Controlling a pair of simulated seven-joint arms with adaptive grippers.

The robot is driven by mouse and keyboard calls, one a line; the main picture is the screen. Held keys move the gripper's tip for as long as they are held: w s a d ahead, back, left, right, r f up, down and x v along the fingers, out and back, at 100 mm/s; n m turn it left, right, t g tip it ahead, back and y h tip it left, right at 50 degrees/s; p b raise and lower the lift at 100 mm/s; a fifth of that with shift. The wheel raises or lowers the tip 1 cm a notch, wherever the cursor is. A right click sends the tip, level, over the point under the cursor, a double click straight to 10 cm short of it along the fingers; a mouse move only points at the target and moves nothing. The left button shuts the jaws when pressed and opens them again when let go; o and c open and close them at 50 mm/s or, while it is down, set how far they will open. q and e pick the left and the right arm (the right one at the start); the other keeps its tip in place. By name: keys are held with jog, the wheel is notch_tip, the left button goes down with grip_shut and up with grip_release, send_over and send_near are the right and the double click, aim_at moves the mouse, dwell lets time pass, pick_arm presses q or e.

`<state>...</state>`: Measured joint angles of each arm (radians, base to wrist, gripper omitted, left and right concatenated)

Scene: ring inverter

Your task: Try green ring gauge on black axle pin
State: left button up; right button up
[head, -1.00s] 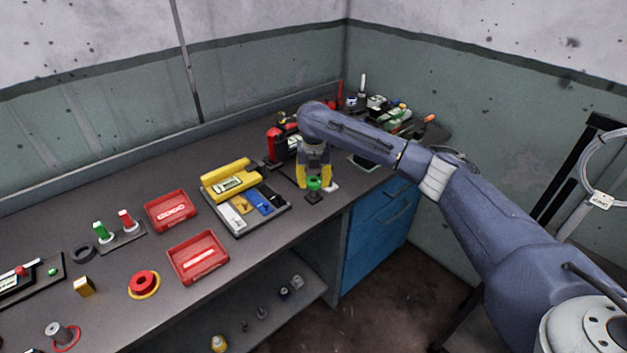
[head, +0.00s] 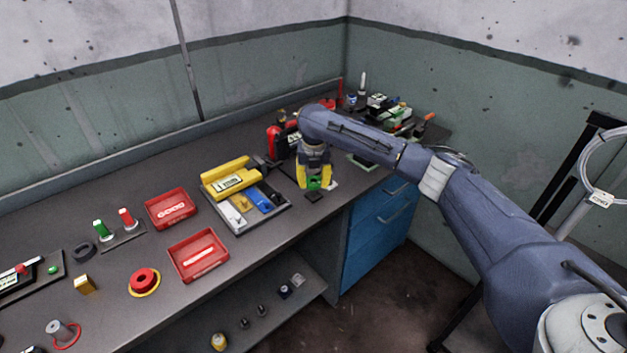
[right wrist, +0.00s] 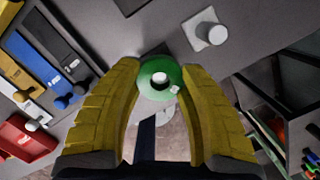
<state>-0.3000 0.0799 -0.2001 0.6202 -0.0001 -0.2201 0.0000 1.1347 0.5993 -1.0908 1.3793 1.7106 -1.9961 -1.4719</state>
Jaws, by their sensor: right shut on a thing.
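The green ring gauge (head: 314,184) is between the yellow fingers of my right gripper (head: 315,183), close over a small black square base (head: 313,196) near the table's front edge. In the right wrist view the fingers (right wrist: 160,88) close on both sides of the green ring (right wrist: 150,87). A pale round tip shows within its hole, surrounded by dark. The black base (right wrist: 150,48) is partly hidden behind the ring. The pin's shaft is hidden, so I cannot tell how far the ring is around it. My left gripper is out of view.
A white peg on a pale square base (right wrist: 207,35) stands beside the ring; it also shows in the head view (head: 333,186). A grey tray (head: 262,222) with coloured pieces lies to the left, with two red trays (head: 198,256) beyond. Cluttered gear stands behind my right arm.

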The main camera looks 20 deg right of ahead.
jog(key=shift+f, duration=0.55)
dwell(0.8)
jog(key=shift+r, duration=0.15)
dwell(0.8)
jog(key=shift+r, duration=3.1)
jog(key=shift+r, duration=0.1)
